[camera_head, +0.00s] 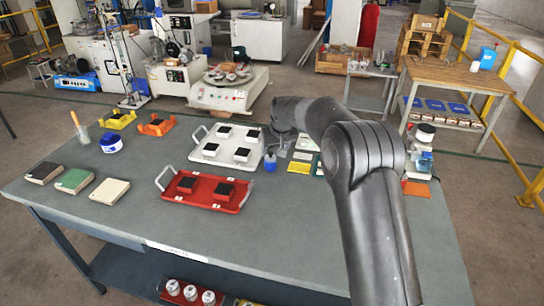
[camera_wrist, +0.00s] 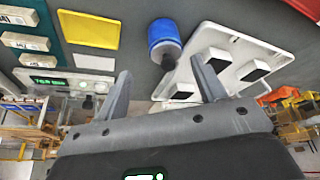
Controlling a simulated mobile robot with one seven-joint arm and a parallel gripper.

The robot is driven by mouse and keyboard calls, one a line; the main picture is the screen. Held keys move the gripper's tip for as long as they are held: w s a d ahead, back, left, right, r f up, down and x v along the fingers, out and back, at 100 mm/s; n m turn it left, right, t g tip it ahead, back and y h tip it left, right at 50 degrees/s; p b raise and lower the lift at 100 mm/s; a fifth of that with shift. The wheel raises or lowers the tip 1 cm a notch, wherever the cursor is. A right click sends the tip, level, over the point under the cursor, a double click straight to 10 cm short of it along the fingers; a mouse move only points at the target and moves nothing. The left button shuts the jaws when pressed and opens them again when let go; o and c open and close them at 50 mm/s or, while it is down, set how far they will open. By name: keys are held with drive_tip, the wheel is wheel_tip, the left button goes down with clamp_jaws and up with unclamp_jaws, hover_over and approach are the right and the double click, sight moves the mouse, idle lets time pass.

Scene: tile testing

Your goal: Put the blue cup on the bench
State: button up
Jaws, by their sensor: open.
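The blue cup (camera_head: 270,162) is small and stands by the right edge of the white tray, seemingly on the grey-green bench (camera_head: 270,230). In the wrist view the blue cup (camera_wrist: 163,36) is a blue cylinder with a paler end, beside the white tray's edge. My gripper (camera_head: 284,142) is above the bench, close behind the cup, with its fingers hard to make out there. In the wrist view my gripper (camera_wrist: 160,70) has its two fingers spread wide with nothing between them, and the cup lies just past the fingertips.
The white tray (camera_head: 193,153) with several black-topped blocks is left of the cup. A red tray (camera_head: 207,202) lies nearer. Sample tiles (camera_head: 300,156) lie right of my gripper. The bench's front right is clear.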

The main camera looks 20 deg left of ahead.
drive_tip(key=shift+v, duration=1.75)
drive_tip(key=shift+r, duration=0.1)
drive_tip(key=s+d+r+m+t+h, duration=0.1)
drive_tip(key=s+d+r, duration=0.7)
drive_tip(key=d, duration=0.2)
drive_tip(key=s+d+r+m, duration=0.2)
drive_tip(key=s+d+r, duration=0.6)
drive_tip(key=d, duration=0.3)
drive_tip(key=s+d+m, duration=0.1)
drive_tip(key=s+d, duration=0.3)
drive_tip(key=s, duration=0.3)
drive_tip(key=s+d+m+h, duration=0.1)
drive_tip(key=s+d, duration=0.4)
drive_tip(key=s, duration=0.3)
drive_tip(key=shift+r+t, duration=0.25)
drive_tip(key=shift+t, duration=0.05)
drive_tip(key=shift+o, duration=0.5)
drive_tip(key=s+d+f+m, duration=0.1)
drive_tip(key=s+d+f, duration=0.1)
drive_tip(key=s, duration=0.4)
drive_tip(key=s+d+f, duration=0.3)
drive_tip(key=s, duration=0.4)
drive_tip(key=shift+m+h, duration=0.3)
drive_tip(key=shift+m, duration=0.1)
